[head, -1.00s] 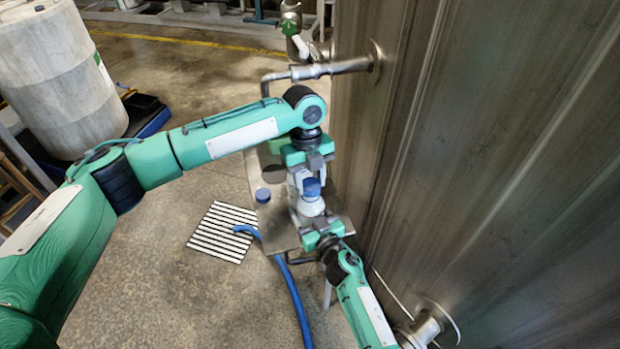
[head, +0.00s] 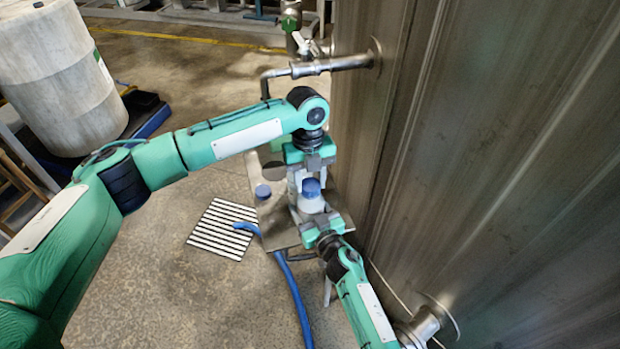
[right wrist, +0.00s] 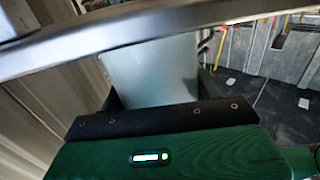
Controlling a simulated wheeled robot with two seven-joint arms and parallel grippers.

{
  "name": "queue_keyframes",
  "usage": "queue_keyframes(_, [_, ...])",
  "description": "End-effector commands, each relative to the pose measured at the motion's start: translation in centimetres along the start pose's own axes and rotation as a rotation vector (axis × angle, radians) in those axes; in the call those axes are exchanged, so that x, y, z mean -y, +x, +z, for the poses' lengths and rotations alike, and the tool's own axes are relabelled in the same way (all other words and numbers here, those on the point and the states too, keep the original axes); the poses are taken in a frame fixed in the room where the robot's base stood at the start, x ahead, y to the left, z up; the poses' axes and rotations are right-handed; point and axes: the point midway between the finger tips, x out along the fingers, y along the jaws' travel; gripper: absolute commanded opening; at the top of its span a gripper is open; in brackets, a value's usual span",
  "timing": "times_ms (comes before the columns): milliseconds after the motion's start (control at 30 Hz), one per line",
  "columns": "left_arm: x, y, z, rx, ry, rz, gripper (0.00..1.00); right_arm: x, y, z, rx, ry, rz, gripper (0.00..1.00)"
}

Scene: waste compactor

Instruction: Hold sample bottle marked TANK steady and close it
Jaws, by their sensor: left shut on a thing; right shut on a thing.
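A white bottle (head: 312,205) stands upright over the steel shelf beside the metal wall. Its marking cannot be read. A blue cap (head: 311,187) sits at its top; whether it is screwed tight cannot be told. My left gripper (head: 309,178) comes down from above and is shut at the cap, its fingers partly hiding it. My right gripper (head: 315,220) reaches in from the front and is shut on the bottle body. In the right wrist view the pale bottle wall (right wrist: 155,72) fills the space between the fingers.
The metal wall (head: 450,180) stands close on the right. A tap pipe (head: 330,66) juts out behind. A blue hose (head: 292,295) hangs in front, by a striped floor grate (head: 223,229).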

Motion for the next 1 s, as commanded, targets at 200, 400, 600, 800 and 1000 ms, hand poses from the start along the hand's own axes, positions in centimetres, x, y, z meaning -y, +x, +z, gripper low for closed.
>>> queue_keyframes(200, [0.17, -0.06, -0.04, 0.000, 0.354, 0.053, 0.21, -0.01, -0.01, 0.05, 0.001, 0.000, 0.000, 0.00])
queue_keyframes(400, [0.22, -0.05, -0.08, 0.001, 0.689, 0.105, 0.21, -0.01, -0.02, 0.05, 0.001, -0.001, 0.000, 0.00])
queue_keyframes(600, [0.25, -0.06, -0.10, 0.003, 1.022, 0.156, 0.21, -0.02, -0.02, 0.06, 0.001, 0.000, 0.000, 0.00])
queue_keyframes(800, [0.26, -0.03, -0.12, 0.002, 1.239, 0.189, 0.21, -0.02, -0.02, 0.07, 0.001, 0.000, 0.000, 0.00])
queue_keyframes(1000, [0.26, 0.00, -0.14, 0.000, 1.280, 0.193, 0.21, -0.02, -0.02, 0.07, 0.001, -0.001, 0.000, 0.00])
